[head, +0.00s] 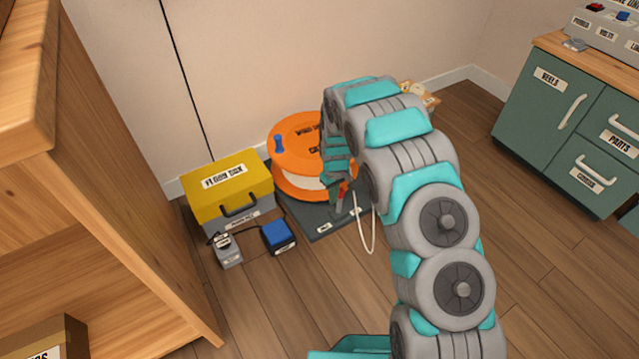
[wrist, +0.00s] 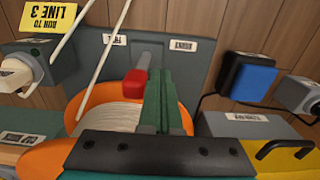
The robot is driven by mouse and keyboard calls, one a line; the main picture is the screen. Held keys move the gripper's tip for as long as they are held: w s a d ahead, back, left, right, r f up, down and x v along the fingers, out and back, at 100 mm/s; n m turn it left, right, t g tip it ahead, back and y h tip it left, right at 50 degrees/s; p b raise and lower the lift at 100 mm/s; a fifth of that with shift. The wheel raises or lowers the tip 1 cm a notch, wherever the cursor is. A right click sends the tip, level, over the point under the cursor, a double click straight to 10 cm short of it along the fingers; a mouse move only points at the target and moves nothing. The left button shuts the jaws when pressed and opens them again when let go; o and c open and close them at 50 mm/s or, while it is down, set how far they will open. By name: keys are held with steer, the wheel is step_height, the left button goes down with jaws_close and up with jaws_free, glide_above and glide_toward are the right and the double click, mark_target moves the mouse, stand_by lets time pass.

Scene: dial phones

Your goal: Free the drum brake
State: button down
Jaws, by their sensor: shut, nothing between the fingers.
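The orange cable drum (head: 293,150) stands on a dark grey base plate (head: 309,226) by the wall. In the wrist view its orange flange (wrist: 95,96) and wound pale cable (wrist: 112,117) show, partly hidden by my gripper. The brake lever's red grip (wrist: 135,83) is on a grey arm above the plate, between two small labels; the red also shows in the head view (head: 342,188). My gripper (wrist: 168,72) is shut and empty. Its green fingers are just right of the red grip in the wrist view; I cannot tell whether they touch.
A yellow-lidded box (head: 228,187), a blue block (head: 278,236) and a small grey device (head: 227,250) sit left of the plate. A white cable (head: 362,228) loops off its right side. A wooden shelf (head: 120,170) stands left; green cabinets (head: 540,120) right.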

steer(key=shift+w+d, duration=0.2)
steer(key=shift+d, duration=0.2)
step_height(320, 180, up, 7)
steer(key=a+p, duration=0.1)
steer(key=shift+s+a+p, duration=0.15)
steer(key=shift+s+p, duration=0.25)
stand_by(0.4)
